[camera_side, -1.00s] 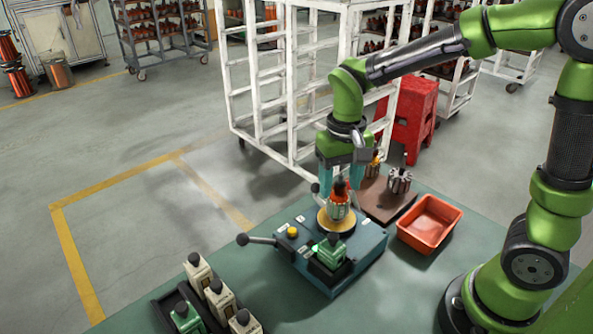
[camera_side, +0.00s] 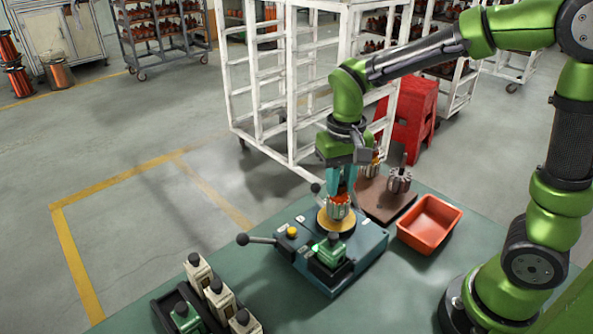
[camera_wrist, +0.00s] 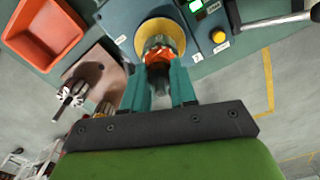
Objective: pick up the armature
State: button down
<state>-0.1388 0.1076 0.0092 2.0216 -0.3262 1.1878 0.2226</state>
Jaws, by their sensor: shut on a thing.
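The armature (camera_side: 338,210) stands upright on the round yellow disc (camera_side: 326,224) of the blue winding machine (camera_side: 368,250). It has a silver slotted core and an orange-red upper part. My gripper (camera_side: 341,188) is right above the core, with its teal fingers shut on the armature's upper part. In the wrist view my gripper (camera_wrist: 161,88) has a finger on each side of the armature (camera_wrist: 158,60), over the yellow disc (camera_wrist: 174,30). The lower end of the armature is hidden in the disc.
A brown board (camera_side: 385,207) with other armatures (camera_side: 399,181) is behind the machine, near an orange bin (camera_side: 430,226). A lever (camera_side: 262,240) sticks out left of the machine. A black tray (camera_side: 172,300) holds several small units at the front left. A white rack (camera_side: 285,100) stands behind.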

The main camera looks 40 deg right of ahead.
jog(key=shift+r, duration=0.15)
jog(key=shift+r, duration=0.6)
notch_tip(320, 180, up, 2)
jog(key=shift+s+r, duration=0.1)
jog(key=shift+r, duration=0.05)
jog(key=s+d+r, duration=0.1)
jog(key=s+d, duration=0.1)
jog(key=s, duration=1.3)
jog(key=shift+s+d, duration=0.2)
jog(key=shift+s, duration=0.1)
jog(key=shift+r, duration=0.1)
